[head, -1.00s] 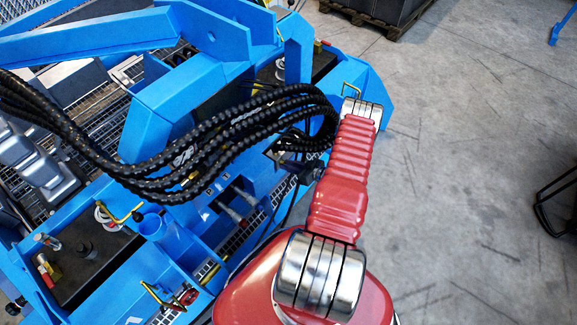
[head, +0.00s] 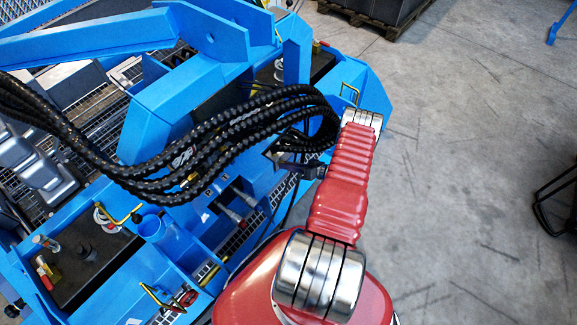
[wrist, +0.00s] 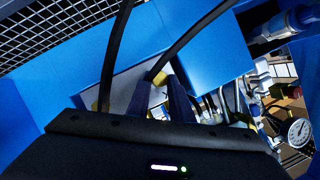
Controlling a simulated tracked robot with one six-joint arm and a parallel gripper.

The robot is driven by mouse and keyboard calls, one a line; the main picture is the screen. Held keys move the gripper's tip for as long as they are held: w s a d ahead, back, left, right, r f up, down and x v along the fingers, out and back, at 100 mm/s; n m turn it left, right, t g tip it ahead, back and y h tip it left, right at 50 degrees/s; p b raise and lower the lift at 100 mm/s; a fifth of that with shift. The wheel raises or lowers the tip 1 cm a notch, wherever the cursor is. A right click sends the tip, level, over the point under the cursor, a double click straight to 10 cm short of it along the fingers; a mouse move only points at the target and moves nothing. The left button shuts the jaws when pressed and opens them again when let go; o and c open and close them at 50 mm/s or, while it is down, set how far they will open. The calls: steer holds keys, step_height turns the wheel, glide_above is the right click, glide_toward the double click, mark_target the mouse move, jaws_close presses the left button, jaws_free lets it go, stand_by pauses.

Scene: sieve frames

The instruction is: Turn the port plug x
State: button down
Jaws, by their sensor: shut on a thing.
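My gripper (wrist: 158,84) shows in the wrist view as two dark fingers pointing away from me, shut with a small gap between them. What they hold, taken as the port plug x, is mostly hidden by the fingers. A black hose with a yellow end collar (wrist: 158,77) shows at the fingertips; I cannot tell whether they touch it. In the head view my gripper (head: 275,156) is a small dark shape beside the blue machine (head: 165,95), partly behind black hoses and my red arm. The plug cannot be made out there.
A thick bundle of black ribbed hoses (head: 230,135) arches close to my gripper. In the wrist view another black hose (wrist: 113,50) stands at the left, and a round gauge (wrist: 300,132) is at the right. Open concrete floor (head: 460,190) lies right of the machine.

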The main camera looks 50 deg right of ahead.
steer(key=shift+d, duration=0.15)
steer(key=c, duration=1.6)
jaws_free()
steer(key=v, duration=1.3)
steer(key=shift+s+r, duration=0.1)
steer(key=shift+s, duration=0.3)
